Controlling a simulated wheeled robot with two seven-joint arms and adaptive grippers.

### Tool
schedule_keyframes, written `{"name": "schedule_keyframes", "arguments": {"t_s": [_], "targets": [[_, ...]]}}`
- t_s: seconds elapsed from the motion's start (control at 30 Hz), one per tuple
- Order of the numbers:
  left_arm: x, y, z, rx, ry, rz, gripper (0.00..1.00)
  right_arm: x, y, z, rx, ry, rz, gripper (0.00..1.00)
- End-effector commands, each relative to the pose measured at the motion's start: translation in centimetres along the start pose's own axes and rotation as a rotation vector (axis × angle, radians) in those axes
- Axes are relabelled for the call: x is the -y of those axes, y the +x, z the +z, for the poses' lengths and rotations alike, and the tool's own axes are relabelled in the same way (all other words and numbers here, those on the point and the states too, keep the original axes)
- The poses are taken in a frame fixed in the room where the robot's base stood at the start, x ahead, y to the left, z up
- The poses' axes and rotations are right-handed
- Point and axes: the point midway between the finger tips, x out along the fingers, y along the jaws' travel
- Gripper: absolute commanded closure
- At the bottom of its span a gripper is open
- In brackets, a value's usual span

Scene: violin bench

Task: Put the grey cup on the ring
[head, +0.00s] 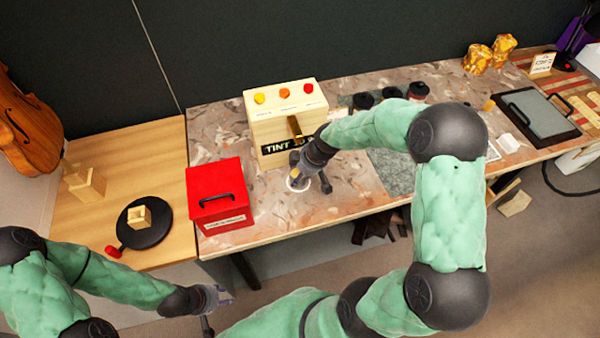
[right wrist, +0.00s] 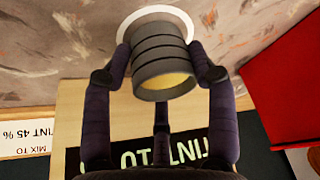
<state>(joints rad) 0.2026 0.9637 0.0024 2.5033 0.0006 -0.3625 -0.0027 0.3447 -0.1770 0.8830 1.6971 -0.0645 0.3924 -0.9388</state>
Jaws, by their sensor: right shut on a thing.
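The grey cup (right wrist: 160,52) has dark bands and a yellowish content showing at its mouth in the right wrist view. My right gripper (right wrist: 163,72) is shut on it, with fingers on both sides. The white ring (right wrist: 154,10) on the bench shows around the cup's base end; I cannot tell whether the base touches the bench. In the head view, my right gripper (head: 311,175) is over the ring (head: 290,186), and mostly hides the cup. My left gripper (head: 218,308) is open and empty, low in front of the wooden bench.
The tint dispenser (head: 262,128) with three coloured buttons stands just behind the ring. A red box (head: 216,186) with a black handle is left of it. A black round plate (head: 155,236) bears a small wooden block. Dark jars (head: 418,91) stand further right.

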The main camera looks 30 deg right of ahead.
Motion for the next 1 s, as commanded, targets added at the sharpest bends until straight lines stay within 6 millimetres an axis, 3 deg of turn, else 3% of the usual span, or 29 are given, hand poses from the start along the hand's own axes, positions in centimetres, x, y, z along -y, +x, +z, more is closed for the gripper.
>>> {"name": "schedule_keyframes", "arguments": {"t_s": [0.03, 0.07, 0.1, 0.13, 0.57, 0.67, 1.0], "targets": [[0.1, 0.2, 0.0, 0.0, 0.0, 0.0, 0.6, 0.0, 0.2, 0.1, 0.0, 0.0, 0.0, 0.8], [0.1, 0.1, 0.0, 0.0, 0.0, 0.0, 0.6, 0.0, 0.2, 0.1, 0.001, 0.0, -0.001, 0.34], [0.0, 0.1, 0.0, 0.0, 0.0, 0.0, 0.6, 0.0, 0.2, 0.1, 0.001, 0.0, -0.001, 0.22], [0.0, 0.1, 0.0, 0.0, 0.0, 0.0, 0.6, 0.0, 0.1, 0.1, 0.001, 0.0, -0.001, 0.18], [-0.1, -0.2, 0.0, 0.0, 0.0, 0.0, 0.6, 0.0, -0.2, -0.1, 0.0, 0.0, 0.0, 0.18], [-0.2, -0.7, 0.0, 0.0, 0.0, 0.0, 0.6, 0.0, -1.4, -0.1, -0.001, 0.0, 0.001, 0.18], [-1.0, -2.9, 0.1, 0.0, 0.0, 0.0, 0.6, 0.0, -8.2, -0.1, -0.001, 0.0, 0.002, 0.18]]}}
